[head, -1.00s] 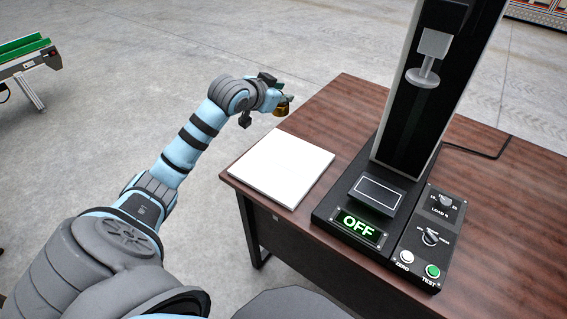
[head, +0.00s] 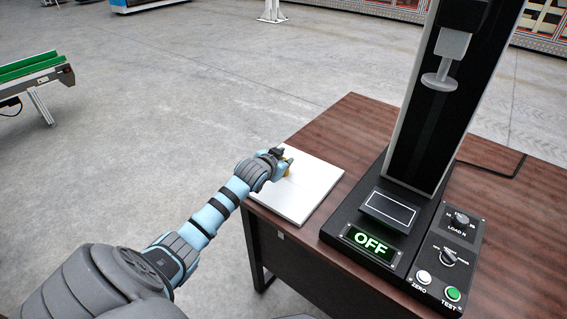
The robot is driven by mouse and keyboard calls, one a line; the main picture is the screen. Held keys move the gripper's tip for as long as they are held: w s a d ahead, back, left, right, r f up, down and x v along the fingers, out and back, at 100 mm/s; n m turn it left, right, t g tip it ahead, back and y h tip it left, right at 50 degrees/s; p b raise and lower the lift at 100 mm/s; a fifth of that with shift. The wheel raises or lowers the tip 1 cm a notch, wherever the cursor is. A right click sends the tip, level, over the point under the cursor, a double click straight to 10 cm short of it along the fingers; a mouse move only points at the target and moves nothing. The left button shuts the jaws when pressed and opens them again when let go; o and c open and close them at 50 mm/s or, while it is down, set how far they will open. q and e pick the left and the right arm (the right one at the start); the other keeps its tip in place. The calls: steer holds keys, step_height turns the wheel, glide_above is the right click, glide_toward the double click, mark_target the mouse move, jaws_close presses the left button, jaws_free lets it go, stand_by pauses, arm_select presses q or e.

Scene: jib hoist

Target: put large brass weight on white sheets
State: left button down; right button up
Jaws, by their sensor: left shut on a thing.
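The white sheets (head: 312,192) lie as a flat stack on the left corner of the brown table. My left gripper (head: 284,163) is over the far left part of the sheets, shut on the large brass weight (head: 288,170). Only a small golden part of the weight shows beside the fingers; the rest is hidden. I cannot tell whether the weight touches the sheets. My right gripper is not in view.
A black test machine (head: 405,200) with a tall column stands on the table (head: 345,125), right of the sheets. Its display reads OFF, with knobs and buttons beside it. A green conveyor (head: 35,70) stands far left. Bare table lies behind the sheets.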

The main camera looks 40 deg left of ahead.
arm_select(q)
steer(key=shift+f, duration=0.1)
steer(key=c, duration=1.3)
jaws_free()
steer(key=shift+c, duration=0.2)
steer(key=p+v, duration=0.4)
steer(key=v, duration=0.8)
